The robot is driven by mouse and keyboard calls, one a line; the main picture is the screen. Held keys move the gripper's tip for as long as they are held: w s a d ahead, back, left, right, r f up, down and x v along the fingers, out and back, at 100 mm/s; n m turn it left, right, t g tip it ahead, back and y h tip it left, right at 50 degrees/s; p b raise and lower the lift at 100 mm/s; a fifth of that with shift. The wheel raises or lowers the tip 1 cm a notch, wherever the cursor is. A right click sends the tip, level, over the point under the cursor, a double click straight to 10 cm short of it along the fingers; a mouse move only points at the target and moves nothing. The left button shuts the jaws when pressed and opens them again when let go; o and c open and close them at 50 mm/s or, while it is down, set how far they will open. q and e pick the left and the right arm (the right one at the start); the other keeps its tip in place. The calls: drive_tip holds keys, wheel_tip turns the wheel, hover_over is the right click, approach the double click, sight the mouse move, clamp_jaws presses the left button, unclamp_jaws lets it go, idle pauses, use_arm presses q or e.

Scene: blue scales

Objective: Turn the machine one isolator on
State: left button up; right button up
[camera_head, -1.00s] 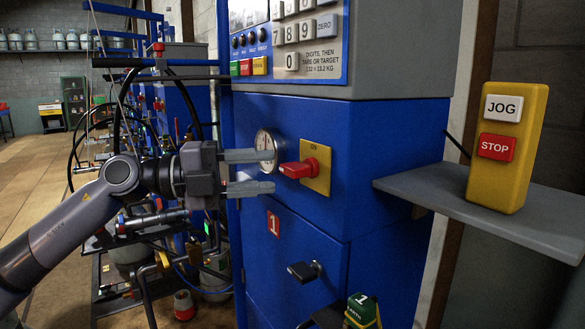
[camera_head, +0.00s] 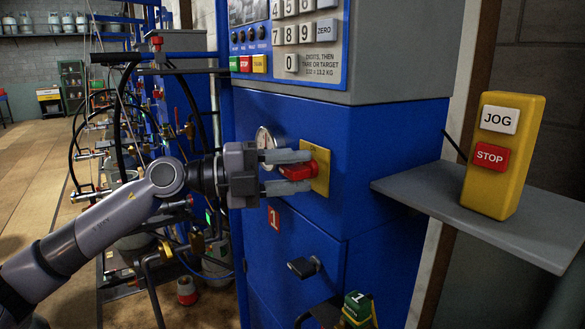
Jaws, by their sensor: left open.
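The machine one isolator is a red rotary handle (camera_head: 297,171) on a yellow square plate (camera_head: 319,168), on the front of the blue cabinet (camera_head: 340,130). A red label with a "1" (camera_head: 274,218) sits below it. My left gripper (camera_head: 289,171) is open, with one finger above the handle and one below it. The fingers partly cover the handle and plate. Whether they touch the handle I cannot tell. My right gripper is not in view.
A round gauge (camera_head: 264,139) sits just behind the upper finger. A keypad panel (camera_head: 291,45) is above. A black latch handle (camera_head: 303,266) sticks out below. A yellow JOG/STOP box (camera_head: 503,155) stands on a grey shelf (camera_head: 480,222) at the right. Pipes and hoses crowd the left.

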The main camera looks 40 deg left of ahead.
use_arm(q)
clamp_jaws()
